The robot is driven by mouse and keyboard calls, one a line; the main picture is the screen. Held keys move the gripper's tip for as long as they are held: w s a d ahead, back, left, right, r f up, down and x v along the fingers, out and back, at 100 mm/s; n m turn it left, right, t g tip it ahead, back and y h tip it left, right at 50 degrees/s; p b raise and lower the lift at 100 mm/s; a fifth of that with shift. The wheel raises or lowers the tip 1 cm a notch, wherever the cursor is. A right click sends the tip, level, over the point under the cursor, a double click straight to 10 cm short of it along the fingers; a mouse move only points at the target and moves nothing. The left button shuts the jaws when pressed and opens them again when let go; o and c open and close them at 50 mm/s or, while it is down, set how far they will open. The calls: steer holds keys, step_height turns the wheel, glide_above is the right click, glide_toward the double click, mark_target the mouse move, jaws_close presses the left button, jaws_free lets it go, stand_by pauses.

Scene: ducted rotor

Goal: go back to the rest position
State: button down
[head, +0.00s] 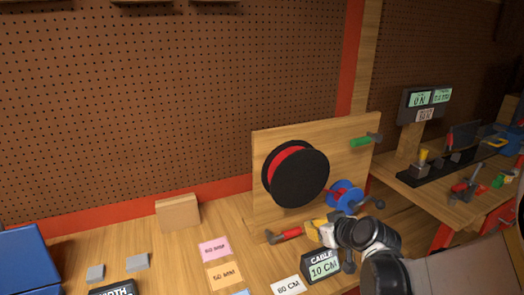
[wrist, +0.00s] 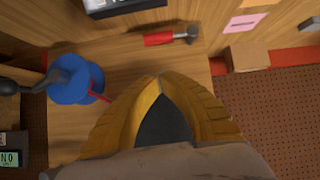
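My gripper (head: 316,231) is low in the right half of the head view, over the bench in front of the upright wooden board (head: 330,145). Its arm reaches in from the lower right corner. In the wrist view its yellow fingers (wrist: 160,76) meet at the tips, with a dark gap behind them and nothing seen held. A red-handled tool (head: 285,235) lies close to its left in the head view. It also shows beyond the fingertips in the wrist view (wrist: 172,38).
The board bears a black reel of red cable (head: 295,175), a blue spool (head: 345,196) and a green-handled part (head: 362,141). A "CABLE 10 CM" sign (head: 322,267) stands close in front of my gripper. A wooden block (head: 178,212) and labelled cards (head: 215,249) are left. A pegboard rises behind.

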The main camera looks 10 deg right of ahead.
steer(key=s+r+m+g+h, duration=0.1)
steer(key=s+r+m, duration=0.1)
steer(key=s, duration=0.9)
steer(key=s+a+r+m+g+h, duration=0.1)
steer(key=s+r+g+h, duration=0.1)
steer(key=s, duration=0.9)
steer(key=shift+a+r+m+g, duration=0.3)
steer(key=shift+r+m, duration=0.1)
steer(key=shift+r, duration=0.45)
